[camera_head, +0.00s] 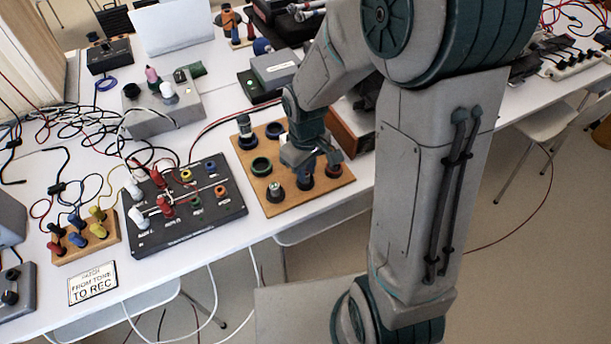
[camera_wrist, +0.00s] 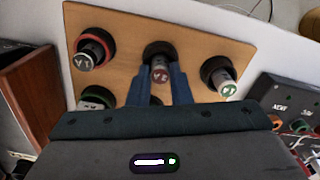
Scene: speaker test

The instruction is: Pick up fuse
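Several fuses stand upright in ringed holders on a wooden board (camera_head: 320,199); the board also shows in the wrist view (camera_wrist: 125,22). A fuse in a red-ringed holder (camera_wrist: 88,56) is at the left, and a green-marked fuse (camera_wrist: 228,90) at the right. In the head view my gripper (camera_head: 312,166) is low over the board and hides part of it.
A black panel with jacks and plugs (camera_head: 205,210) lies left of the board. A wooden-sided box (camera_head: 352,130) stands close behind it; its side fills the wrist view's left edge (camera_wrist: 28,95). Cables cover the table's left part. The table's front edge is near the board.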

